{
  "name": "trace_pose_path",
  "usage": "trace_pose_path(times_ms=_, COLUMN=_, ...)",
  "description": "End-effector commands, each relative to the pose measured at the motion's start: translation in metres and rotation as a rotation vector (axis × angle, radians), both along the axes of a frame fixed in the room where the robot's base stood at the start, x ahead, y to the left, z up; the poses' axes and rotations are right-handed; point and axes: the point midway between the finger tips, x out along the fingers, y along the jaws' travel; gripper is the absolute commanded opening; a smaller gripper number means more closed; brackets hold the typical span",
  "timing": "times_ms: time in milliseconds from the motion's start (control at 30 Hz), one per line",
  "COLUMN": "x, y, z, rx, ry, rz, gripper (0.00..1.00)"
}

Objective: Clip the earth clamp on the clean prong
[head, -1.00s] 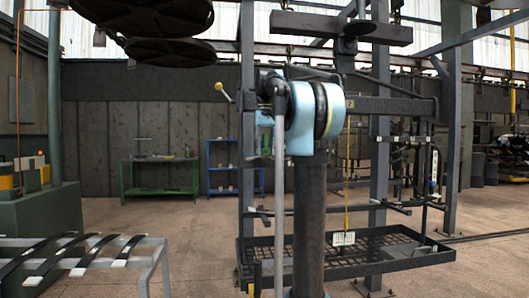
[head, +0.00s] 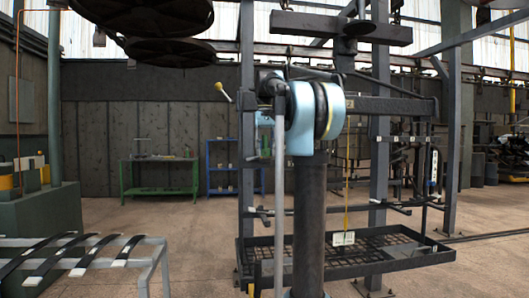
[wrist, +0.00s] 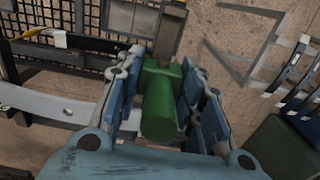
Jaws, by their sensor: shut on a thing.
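My gripper (wrist: 163,62) shows in the wrist view with its blue-padded fingers on both sides of a green, round-ended body, which I take to be the earth clamp (wrist: 158,112). The gripper is shut on it. A brownish metal part (wrist: 170,32) shows beyond its far end. In the head view my arm hides the gripper and the clamp. Dark prong-like bars (head: 397,208) stick out of the rack frame there, one with a pale end piece. I cannot tell which prong is clean. A pale grey bar (wrist: 50,106) lies left of the gripper in the wrist view, apart from the clamp.
A mesh tray (head: 400,262) sits low on the dark rack, with a yellow line and white tag (head: 343,238) hanging above it. A stand with dark leaf springs (head: 50,262) is at the front left. Green and blue benches stand behind. The floor between is clear.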

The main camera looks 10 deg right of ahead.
Motion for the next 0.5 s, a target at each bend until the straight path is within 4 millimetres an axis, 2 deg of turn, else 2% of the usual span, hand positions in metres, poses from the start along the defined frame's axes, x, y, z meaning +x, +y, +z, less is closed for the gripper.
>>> trace_pose_path(times_ms=500, x=-0.0001, y=0.0, z=-0.0086, rx=0.0, ry=0.0, rz=0.0, gripper=0.12)
